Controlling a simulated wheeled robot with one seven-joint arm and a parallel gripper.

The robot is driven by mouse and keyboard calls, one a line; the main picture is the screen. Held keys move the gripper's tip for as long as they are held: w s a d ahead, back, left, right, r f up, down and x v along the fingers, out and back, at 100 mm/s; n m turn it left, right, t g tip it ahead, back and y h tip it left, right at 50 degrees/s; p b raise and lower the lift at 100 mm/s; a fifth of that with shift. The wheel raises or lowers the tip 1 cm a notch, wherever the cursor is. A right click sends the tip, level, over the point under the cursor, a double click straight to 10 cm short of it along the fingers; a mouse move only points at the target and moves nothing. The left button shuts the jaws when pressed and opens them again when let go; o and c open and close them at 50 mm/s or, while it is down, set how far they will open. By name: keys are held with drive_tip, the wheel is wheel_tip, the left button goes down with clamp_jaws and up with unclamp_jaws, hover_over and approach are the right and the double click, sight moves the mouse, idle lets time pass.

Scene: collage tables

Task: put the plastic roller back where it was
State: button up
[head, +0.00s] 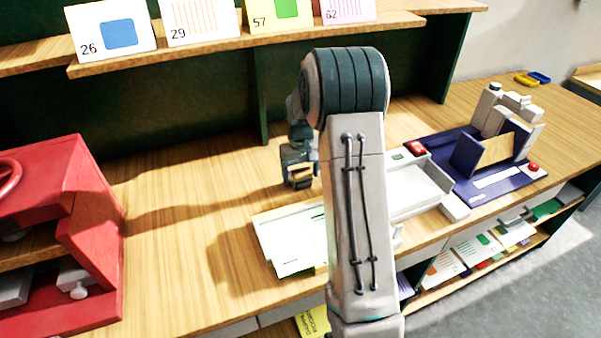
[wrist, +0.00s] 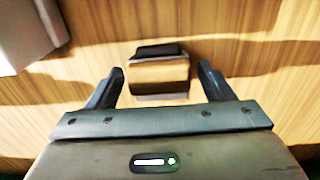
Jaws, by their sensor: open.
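My gripper (head: 299,172) is low over the wooden table behind my forearm in the head view. In the wrist view its two dark fingers are apart. Between them is a short, shiny thing with a dark top, which I take to be the plastic roller (wrist: 158,78). A narrow gap shows between it and each finger. I cannot tell whether it rests on the table. In the head view it is small and mostly merged with the gripper.
A red cabinet (head: 75,245) stands at the left. White sheets (head: 285,240) lie in front of the gripper, partly behind my forearm. A white tray device (head: 420,190) and a blue machine (head: 470,165) are to the right. A card shelf (head: 250,45) runs above the back.

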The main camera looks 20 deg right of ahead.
sight(301, 170)
wheel_tip(301, 170, up, 13)
drive_tip(key=s+a+r+t, duration=0.1)
drive_tip(key=s+a+r, duration=0.25)
drive_tip(key=s, duration=0.25)
drive_tip(key=s+a+r+t, duration=0.1)
drive_tip(key=s+a+r, duration=0.1)
drive_tip(key=s+a, duration=0.35)
drive_tip(key=s+a+f, duration=0.1)
drive_tip(key=s, duration=0.7)
drive_tip(key=s+a+f+t, duration=0.1)
drive_tip(key=s+f, duration=0.1)
drive_tip(key=s, duration=0.7)
drive_tip(key=shift+a+f+b, duration=0.25)
drive_tip(key=shift+a+b, duration=0.05)
drive_tip(key=shift+a, duration=0.1)
